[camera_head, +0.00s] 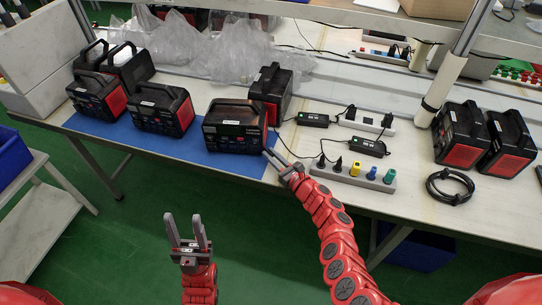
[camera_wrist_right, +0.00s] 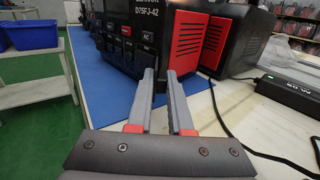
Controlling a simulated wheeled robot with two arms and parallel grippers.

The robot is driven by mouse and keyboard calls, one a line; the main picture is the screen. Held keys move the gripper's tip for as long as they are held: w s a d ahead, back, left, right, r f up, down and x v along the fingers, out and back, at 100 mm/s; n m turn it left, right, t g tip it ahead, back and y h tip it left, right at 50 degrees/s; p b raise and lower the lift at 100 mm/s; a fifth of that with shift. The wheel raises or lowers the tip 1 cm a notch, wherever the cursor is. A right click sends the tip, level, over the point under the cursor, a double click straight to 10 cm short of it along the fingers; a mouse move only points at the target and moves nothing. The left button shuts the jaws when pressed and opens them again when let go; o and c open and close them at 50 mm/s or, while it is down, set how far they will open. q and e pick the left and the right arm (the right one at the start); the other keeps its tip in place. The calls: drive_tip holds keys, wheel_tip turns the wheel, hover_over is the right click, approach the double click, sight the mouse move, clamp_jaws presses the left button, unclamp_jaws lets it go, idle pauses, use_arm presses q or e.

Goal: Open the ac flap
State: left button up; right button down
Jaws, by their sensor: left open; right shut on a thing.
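The black power station (camera_head: 228,141) with a carry handle stands on the blue mat, its front panel facing me. In the right wrist view its front (camera_wrist_right: 133,40) and red side grille (camera_wrist_right: 187,38) fill the top. My right gripper (camera_head: 269,156) is at the lower right corner of that front. In the right wrist view its fingers (camera_wrist_right: 164,76) are nearly closed, on what seems to be the AC flap; the fingers hide most of it and its angle is unclear. My left gripper (camera_head: 187,222) is open and empty, over the green floor in front of the table.
More power stations stand left (camera_head: 162,108), behind (camera_head: 270,92) and far right (camera_head: 460,137). A power strip (camera_head: 352,176) with plugs, black adapters (camera_head: 368,147) and cables lies right of my right gripper. The blue mat (camera_head: 180,149) runs along the table's front edge.

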drive_tip(key=c, duration=0.9)
unclamp_jaws()
drive_tip(key=shift+s, duration=0.1)
drive_tip(key=shift+s+d+r+p, duration=0.1)
drive_tip(key=shift+s+d+p, duration=0.15)
drive_tip(key=shift+d+p, duration=0.05)
drive_tip(key=p+v, duration=0.1)
drive_tip(key=v, duration=0.4)
drive_tip(key=shift+s+d+p, duration=0.1)
drive_tip(key=shift+s+p, duration=0.1)
drive_tip(key=shift+p, duration=0.2)
drive_tip(key=b+v, duration=0.1)
drive_tip(key=v, duration=1)
drive_tip(key=shift+s, duration=0.1)
